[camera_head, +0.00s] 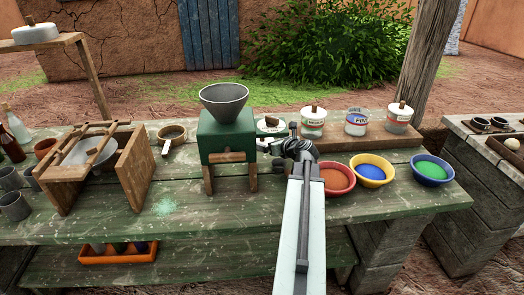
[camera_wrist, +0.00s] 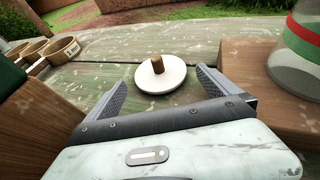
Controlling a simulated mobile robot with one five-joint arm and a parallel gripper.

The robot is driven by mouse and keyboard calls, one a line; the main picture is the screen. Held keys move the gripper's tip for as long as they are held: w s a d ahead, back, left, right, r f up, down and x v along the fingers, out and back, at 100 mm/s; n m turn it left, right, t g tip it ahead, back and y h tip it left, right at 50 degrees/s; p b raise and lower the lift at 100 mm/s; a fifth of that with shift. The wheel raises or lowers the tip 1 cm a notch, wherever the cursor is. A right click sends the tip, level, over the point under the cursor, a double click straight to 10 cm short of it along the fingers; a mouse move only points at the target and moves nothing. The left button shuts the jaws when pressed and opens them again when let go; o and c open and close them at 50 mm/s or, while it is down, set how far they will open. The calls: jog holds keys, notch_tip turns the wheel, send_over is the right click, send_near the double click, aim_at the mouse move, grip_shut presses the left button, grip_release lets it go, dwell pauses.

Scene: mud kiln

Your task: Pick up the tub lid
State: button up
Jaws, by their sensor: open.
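The tub lid (camera_wrist: 172,83) is a round white disc with a brown cork-like knob. It lies flat, knob up, on the green plank table. In the head view the lid (camera_head: 268,128) is partly hidden by my gripper (camera_head: 285,140), between the green hopper and the board of tubs. In the wrist view my gripper (camera_wrist: 160,82) is open, with one finger to each side of the lid's near part. The fingers look apart from the lid, and nothing is held between them.
A green hopper with a grey funnel (camera_head: 224,97) stands close left. A wooden board (camera_head: 340,141) at right bears a lidless tub (camera_head: 357,123) between two lidded tubs. Red, blue and green powder bowls (camera_head: 371,171) sit in front.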

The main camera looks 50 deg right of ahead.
aim_at(262, 140)
jog(key=b+x, duration=0.2)
jog(key=x, duration=0.6)
jog(key=shift+w+r, duration=0.15)
jog(key=shift+r, duration=0.05)
jog(key=shift+a+r, duration=0.1)
jog(key=c, duration=1)
